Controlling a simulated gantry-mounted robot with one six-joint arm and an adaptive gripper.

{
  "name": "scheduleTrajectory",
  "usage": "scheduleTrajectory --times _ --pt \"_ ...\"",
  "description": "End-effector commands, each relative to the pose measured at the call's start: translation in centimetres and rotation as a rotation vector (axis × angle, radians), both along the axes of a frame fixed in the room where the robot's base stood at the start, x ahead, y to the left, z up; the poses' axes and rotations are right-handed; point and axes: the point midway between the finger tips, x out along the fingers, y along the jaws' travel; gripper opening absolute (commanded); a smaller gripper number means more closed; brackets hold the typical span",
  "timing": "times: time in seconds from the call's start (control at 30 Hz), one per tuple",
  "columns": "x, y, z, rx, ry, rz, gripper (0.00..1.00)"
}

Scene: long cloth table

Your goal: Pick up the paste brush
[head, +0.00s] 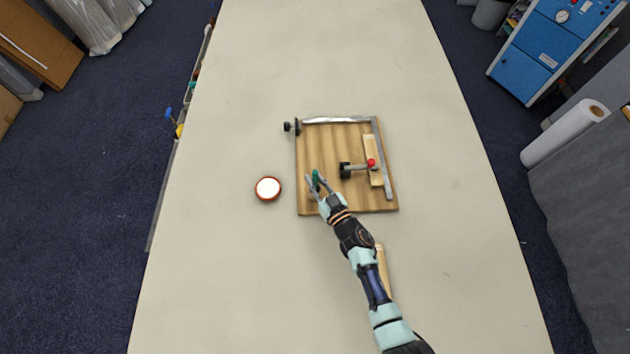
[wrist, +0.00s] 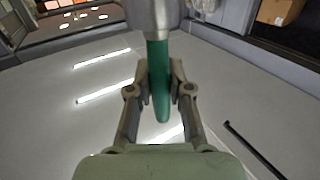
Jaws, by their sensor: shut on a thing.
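The paste brush has a green handle (wrist: 158,85) and a grey, metal-looking part (wrist: 150,15) at the top of the wrist view. My gripper (wrist: 159,80) is shut on the green handle, with one finger on each side. In the head view my gripper (head: 318,183) is over the lower left part of the wooden board, and a small piece of the green handle (head: 316,176) shows between the fingers. The bristles are not visible. I cannot tell how high the brush is above the board.
A round pot (head: 268,189) with white content stands left. A wooden piece (head: 383,262) lies beside my arm. The far table is clear.

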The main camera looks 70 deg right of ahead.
Motion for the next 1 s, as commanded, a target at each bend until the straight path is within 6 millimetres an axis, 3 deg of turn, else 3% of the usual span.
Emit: scheduleTrajectory --times 0.03,0.17,0.4,0.43,0.7,1.0 --pt "0.0 0.0 1.7 -0.001 -0.001 -0.001 0.00" --pt "0.0 0.0 5.4 -0.002 -0.001 0.000 0.00" --pt "0.0 0.0 14.4 -0.004 0.000 -0.001 0.00" --pt "0.0 0.1 13.4 -0.004 0.002 0.002 0.00" --pt "0.1 0.0 16.9 -0.004 0.000 0.003 0.00" --pt "0.1 0.1 17.9 0.001 -0.001 0.002 0.00"
